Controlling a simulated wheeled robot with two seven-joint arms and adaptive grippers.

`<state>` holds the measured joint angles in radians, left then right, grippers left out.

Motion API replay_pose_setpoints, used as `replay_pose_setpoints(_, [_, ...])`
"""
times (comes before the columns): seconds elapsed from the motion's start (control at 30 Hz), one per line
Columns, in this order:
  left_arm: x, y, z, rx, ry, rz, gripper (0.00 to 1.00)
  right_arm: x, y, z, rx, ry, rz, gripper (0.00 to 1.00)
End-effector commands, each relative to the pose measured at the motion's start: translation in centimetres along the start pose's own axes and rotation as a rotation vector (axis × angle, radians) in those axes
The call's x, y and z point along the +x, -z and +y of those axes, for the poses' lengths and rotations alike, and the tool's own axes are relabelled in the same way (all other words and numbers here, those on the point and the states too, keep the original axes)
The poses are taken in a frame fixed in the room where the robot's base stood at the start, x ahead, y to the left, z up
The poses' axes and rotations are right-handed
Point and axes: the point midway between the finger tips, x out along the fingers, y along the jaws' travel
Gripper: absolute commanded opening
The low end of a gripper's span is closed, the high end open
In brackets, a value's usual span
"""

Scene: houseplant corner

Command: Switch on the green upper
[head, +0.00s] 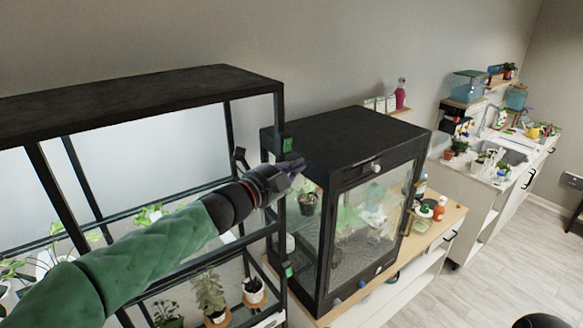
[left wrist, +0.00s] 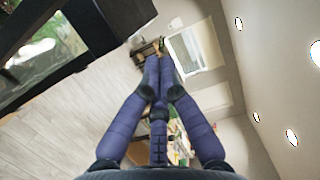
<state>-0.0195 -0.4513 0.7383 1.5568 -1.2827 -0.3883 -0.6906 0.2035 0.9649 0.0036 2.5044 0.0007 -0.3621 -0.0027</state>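A small green upper switch (head: 287,145) sits on the black front post of the plant shelf, near its top. A second green switch (head: 288,271) is lower on the same post. My left gripper (head: 296,166) is just below the upper switch in the head view, fingers pointing up and right; I cannot tell whether it touches. In the left wrist view its purple fingers (left wrist: 160,78) come together at the tips with nothing visible between them. No switch shows clearly in that view. My right gripper is not in view.
The black plant shelf (head: 140,88) with several potted plants is at left. A black-framed glass terrarium (head: 350,140) stands close beside the gripper on a wooden-topped cabinet (head: 447,218). A sink counter (head: 510,150) is farther right. The floor (head: 490,265) at right is mostly clear.

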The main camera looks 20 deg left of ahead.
Motion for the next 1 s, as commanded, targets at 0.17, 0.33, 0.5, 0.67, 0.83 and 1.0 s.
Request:
replay_pose_setpoints(0.17, [-3.7,-0.3,-0.4,0.002,0.007,-0.007,0.00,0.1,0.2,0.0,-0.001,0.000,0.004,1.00])
replay_pose_setpoints(0.33, [-6.7,-0.2,-0.3,0.004,0.007,-0.007,0.00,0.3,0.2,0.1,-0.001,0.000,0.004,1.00])
replay_pose_setpoints(0.5, [-8.6,-0.2,-0.2,0.002,0.007,-0.005,0.00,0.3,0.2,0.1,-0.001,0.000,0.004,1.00])
replay_pose_setpoints(0.67, [-9.3,-0.2,-0.2,0.002,0.006,-0.004,0.00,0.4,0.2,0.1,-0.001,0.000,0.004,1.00])
replay_pose_setpoints(0.83, [-9.3,-0.1,-0.2,0.002,0.006,-0.003,0.00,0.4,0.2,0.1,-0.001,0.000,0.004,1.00])
replay_pose_setpoints(1.0, [-9.3,-0.1,-0.2,0.002,0.006,-0.004,0.00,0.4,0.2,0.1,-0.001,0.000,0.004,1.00])
